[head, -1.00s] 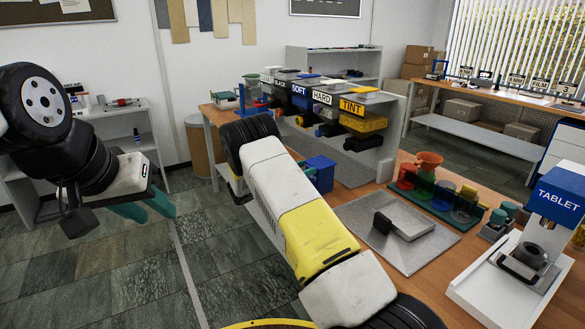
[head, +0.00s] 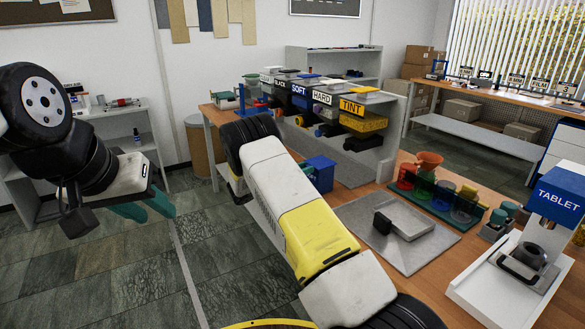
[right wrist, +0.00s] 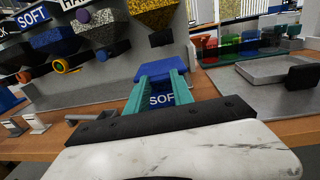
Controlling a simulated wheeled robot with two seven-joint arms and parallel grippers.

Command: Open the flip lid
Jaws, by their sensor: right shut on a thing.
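A small blue container (right wrist: 168,98) with a "SOFT" label stands between the teal fingers of my right gripper (right wrist: 160,92) in the right wrist view. The fingers are shut on its sides, and its wider blue top (right wrist: 160,69) shows above them. In the head view the blue container (head: 321,172) shows past my right forearm, which hides most of that gripper. My left gripper (head: 145,209) is open and empty over the floor at the left. I cannot tell for sure which part is the flip lid.
A grey plate with a black-ended block (head: 405,221) lies on the bench. Dispensers labelled SOFT, HARD and TINT (head: 352,107) stand behind. Coloured cups in a rack (head: 437,190) and a TABLET press (head: 556,203) stand to the right.

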